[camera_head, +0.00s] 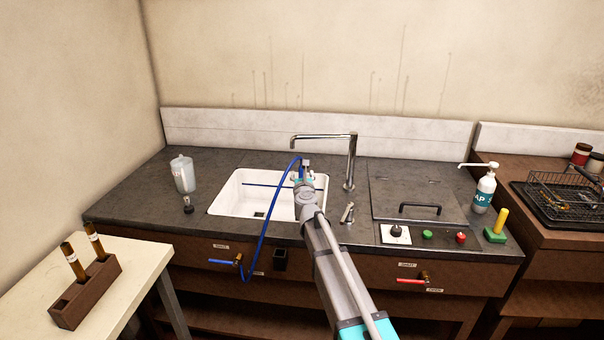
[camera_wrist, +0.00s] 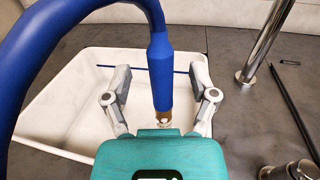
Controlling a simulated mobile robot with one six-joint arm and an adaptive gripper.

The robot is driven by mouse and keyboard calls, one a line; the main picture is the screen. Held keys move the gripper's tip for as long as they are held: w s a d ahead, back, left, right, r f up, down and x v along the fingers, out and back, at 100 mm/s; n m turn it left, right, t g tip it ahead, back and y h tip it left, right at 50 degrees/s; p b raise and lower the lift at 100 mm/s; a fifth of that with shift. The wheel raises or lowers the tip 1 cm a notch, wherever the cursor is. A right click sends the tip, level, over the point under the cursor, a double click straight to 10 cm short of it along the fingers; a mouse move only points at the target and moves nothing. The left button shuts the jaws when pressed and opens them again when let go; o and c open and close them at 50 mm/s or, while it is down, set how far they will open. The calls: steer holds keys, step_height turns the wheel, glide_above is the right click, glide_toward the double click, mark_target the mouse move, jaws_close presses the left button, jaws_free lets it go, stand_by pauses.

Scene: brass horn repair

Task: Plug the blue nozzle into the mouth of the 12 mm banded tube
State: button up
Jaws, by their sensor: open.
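The blue nozzle (camera_wrist: 161,75) is at the end of a thick blue hose and has a brass tip. In the wrist view it stands between the two fingers of my gripper (camera_wrist: 160,85), with a gap on both sides. My gripper is open, over the sink in the head view (camera_head: 305,175). Two brown tubes with pale bands, a front one (camera_head: 73,262) and a rear one (camera_head: 95,241), stand tilted in a dark wooden rack (camera_head: 84,297) on the left table. I cannot read which is 12 mm.
The blue hose (camera_head: 263,228) loops from a valve on the cabinet front to my gripper. A thin blue rod lies across the white sink (camera_head: 226,188). A chrome faucet (camera_head: 351,165) stands close right of my gripper. A translucent jug (camera_head: 183,174) stands left.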

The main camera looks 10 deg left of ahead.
steer(key=s+d, duration=0.1)
steer(key=s, duration=0.8)
steer(key=shift+s+d, duration=0.3)
steer(key=shift+d, duration=0.05)
stand_by(0.4)
steer(key=s+d+f+n+g+h+p, duration=0.1)
steer(key=s+d+f+n+g, duration=0.4)
steer(key=s+d+n, duration=0.3)
steer(key=s+d+f+n+g+h+p, duration=0.1)
steer(key=s+d+f+n+g, duration=0.4)
steer(key=n, duration=0.9)
steer(key=s+d+f+n+g+h+p, duration=0.1)
steer(key=s+d+f+n+g, duration=0.4)
steer(key=s+d+n, duration=0.7)
steer(key=s+d+g, duration=0.1)
steer(key=s+g, duration=0.1)
steer(key=s, duration=0.2)
steer(key=shift+s+d+g, duration=0.2)
steer(key=shift+d+g, duration=0.05)
steer(key=shift+g, duration=0.15)
